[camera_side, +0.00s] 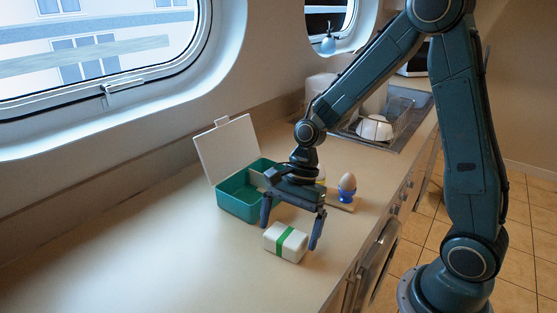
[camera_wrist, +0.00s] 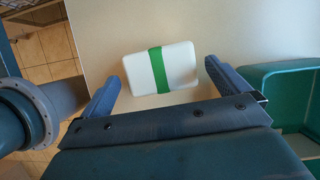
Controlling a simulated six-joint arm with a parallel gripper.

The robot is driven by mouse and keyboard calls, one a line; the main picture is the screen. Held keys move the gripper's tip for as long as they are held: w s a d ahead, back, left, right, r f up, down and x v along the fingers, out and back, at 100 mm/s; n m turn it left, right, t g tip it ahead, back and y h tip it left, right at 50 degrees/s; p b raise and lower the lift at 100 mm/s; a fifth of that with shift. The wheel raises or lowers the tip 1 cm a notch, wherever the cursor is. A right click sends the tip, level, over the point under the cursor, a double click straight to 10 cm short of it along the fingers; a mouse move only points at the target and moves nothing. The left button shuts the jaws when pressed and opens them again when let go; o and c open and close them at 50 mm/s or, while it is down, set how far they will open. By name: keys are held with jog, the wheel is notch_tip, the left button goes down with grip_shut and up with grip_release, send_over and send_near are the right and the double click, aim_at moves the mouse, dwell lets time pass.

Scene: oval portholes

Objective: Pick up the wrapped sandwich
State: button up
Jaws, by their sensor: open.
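The wrapped sandwich (camera_side: 286,242) is a white block with a green band around its middle. It lies on the counter, close to the front edge. In the wrist view the sandwich (camera_wrist: 178,71) lies beyond the fingertips, between their lines and slightly turned. My gripper (camera_side: 291,234) is open and empty, with its two fingers pointing down and spread wide. In the wrist view my gripper (camera_wrist: 162,68) shows a finger on each side of the picture.
A green lunch box (camera_side: 239,200) with its white lid raised stands behind my gripper. An egg in a blue cup (camera_side: 347,189) stands on a small board to the right. A dish rack (camera_side: 385,112) is farther back. The counter (camera_side: 150,260) is clear at left.

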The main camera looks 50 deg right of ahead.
aim_at(286, 234)
jog(key=shift+x, duration=1.45)
jog(key=shift+c, duration=0.2)
jog(key=shift+r, duration=0.1)
jog(key=c, duration=1)
jog(key=shift+o, duration=0.2)
notch_tip(286, 234, up, 20)
